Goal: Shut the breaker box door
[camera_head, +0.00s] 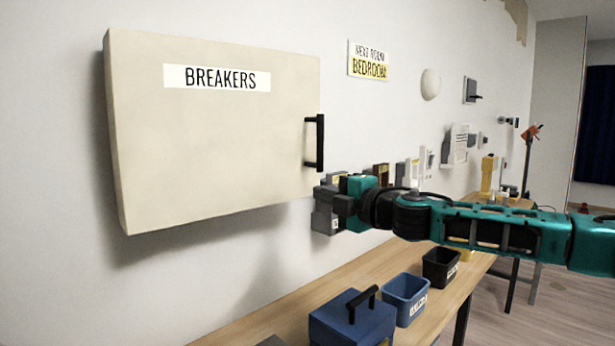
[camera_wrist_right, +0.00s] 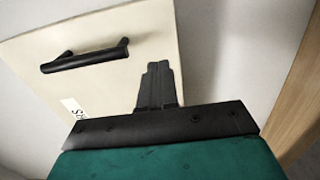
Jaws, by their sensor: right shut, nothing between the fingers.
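The breaker box (camera_head: 215,140) is a large cream box on the wall with a "BREAKERS" label on its door. A black bar handle (camera_head: 316,143) is at the door's right edge and also shows in the wrist view (camera_wrist_right: 85,57). The door front looks flush with the box, with no clear gap; its right edge is partly hard to judge. My right gripper (camera_head: 322,195) is at the door's lower right corner, below the handle. In the wrist view its fingers (camera_wrist_right: 158,75) are together and empty, over the door's face beside the handle. Contact cannot be told. My left gripper is out of view.
A wooden table (camera_head: 330,285) runs along the wall below, with a blue toolbox (camera_head: 345,325), a blue bin (camera_head: 405,297) and a black bin (camera_head: 440,267). Signs and small fittings are on the wall to the right.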

